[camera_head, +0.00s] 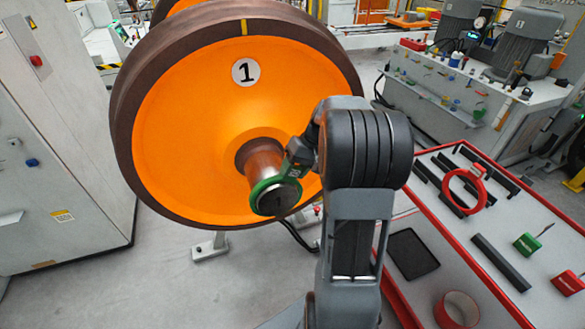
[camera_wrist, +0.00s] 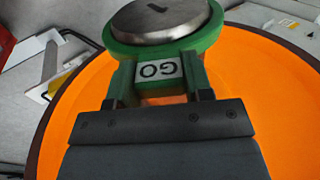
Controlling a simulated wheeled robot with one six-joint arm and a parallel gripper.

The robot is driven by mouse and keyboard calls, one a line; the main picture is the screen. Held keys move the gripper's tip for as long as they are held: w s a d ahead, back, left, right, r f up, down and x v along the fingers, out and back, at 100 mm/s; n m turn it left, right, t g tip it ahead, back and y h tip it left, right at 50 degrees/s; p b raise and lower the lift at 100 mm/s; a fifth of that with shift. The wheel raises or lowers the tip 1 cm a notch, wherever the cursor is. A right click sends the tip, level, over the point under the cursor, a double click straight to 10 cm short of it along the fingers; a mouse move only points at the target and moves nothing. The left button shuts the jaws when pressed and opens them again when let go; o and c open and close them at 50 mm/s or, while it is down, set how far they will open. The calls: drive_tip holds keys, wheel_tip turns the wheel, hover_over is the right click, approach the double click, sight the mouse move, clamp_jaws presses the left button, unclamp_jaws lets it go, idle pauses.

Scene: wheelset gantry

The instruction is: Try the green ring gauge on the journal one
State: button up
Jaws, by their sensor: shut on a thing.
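The orange wheel (camera_head: 190,110) bears a number 1 plate at its top. Its journal (camera_head: 264,164) sticks out from the hub toward me. The green ring gauge (camera_head: 255,190) is around the journal near its outer end. In the wrist view the green ring (camera_wrist: 205,42) encircles the steel journal end face (camera_wrist: 160,17), marked 1, which stands a little proud of the ring. My gripper (camera_head: 297,157) is shut on the gauge's handle, with a finger on each side of the GO label (camera_wrist: 160,70) in the wrist view. The ring's far side is hidden.
A red-edged tool cart (camera_head: 455,245) stands at right, with a red ring gauge (camera_head: 483,195), dark bars, a black pad (camera_head: 412,254) and small green and red items. A grey cabinet (camera_head: 60,160) stands at left.

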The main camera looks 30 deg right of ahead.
drive_tip(key=s+a+b, duration=0.1)
drive_tip(key=s+b, duration=0.1)
drive_tip(key=s, duration=0.7)
drive_tip(key=shift+a, duration=0.4)
idle(0.9)
